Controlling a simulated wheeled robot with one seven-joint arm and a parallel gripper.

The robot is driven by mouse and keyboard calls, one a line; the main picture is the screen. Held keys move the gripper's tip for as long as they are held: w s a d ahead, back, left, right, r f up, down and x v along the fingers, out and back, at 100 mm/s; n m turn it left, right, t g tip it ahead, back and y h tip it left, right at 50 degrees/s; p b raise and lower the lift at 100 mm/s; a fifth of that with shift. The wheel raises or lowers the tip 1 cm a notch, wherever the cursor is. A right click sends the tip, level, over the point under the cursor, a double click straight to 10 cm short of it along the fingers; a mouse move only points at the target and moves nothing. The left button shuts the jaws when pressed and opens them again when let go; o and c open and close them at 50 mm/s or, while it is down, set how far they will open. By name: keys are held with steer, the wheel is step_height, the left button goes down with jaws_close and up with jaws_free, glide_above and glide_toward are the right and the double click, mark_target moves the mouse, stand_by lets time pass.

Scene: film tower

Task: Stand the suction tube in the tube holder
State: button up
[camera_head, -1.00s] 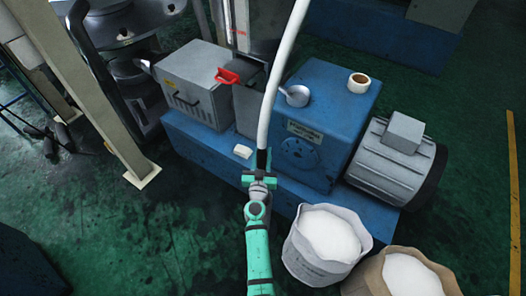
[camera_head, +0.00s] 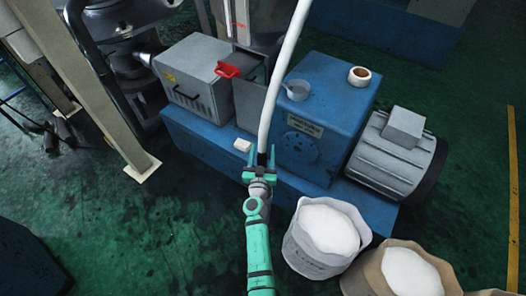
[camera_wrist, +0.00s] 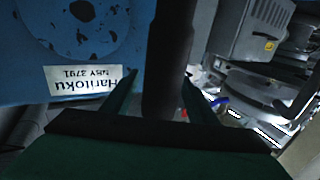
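The suction tube shows in the head view as a long white hose (camera_head: 280,75) coming down from the top edge, with a dark lower end (camera_head: 262,159). My green gripper (camera_head: 262,171) has its fingers on either side of that dark end, in front of the blue machine base. In the wrist view the dark tube (camera_wrist: 168,60) stands between my two fingers (camera_wrist: 160,82), which appear closed on it. I cannot pick out the tube holder for certain in either view.
A blue machine box (camera_head: 325,130) carries a metal scoop (camera_head: 297,90) and a tape roll (camera_head: 359,75). A grey motor (camera_head: 395,155) stands at its right. Open sacks of white material (camera_head: 310,262) stand front right. A beige post (camera_head: 110,100) rises at left.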

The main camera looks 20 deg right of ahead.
steer(key=shift+s+f, duration=0.1)
steer(key=shift+f, duration=0.05)
steer(key=v, duration=1)
steer(key=shift+s+a, duration=0.2)
steer(key=shift+s, duration=0.1)
stand_by(0.7)
steer(key=s+a+f+n+g+y, duration=0.15)
steer(key=s+a, duration=0.25)
steer(key=s, duration=0.4)
steer(key=s+a+n+y, duration=0.1)
steer(key=s+a+y, duration=0.15)
steer(key=s, duration=0.45)
steer(key=s+a+f+n+y, duration=0.1)
steer(key=s+a+n+y, duration=0.1)
steer(key=s+a, duration=0.45)
steer(key=s+a+r, duration=0.1)
steer(key=s+r, duration=0.6)
steer(key=s, duration=0.1)
steer(key=s+a+r+y, duration=0.1)
steer(key=s+a+r, duration=0.1)
steer(key=s+r, duration=0.6)
steer(key=shift+s+a+y, duration=0.3)
steer(key=shift+s, duration=0.3)
steer(key=shift+r+n+t, duration=0.15)
steer(key=shift+n+t, duration=0.1)
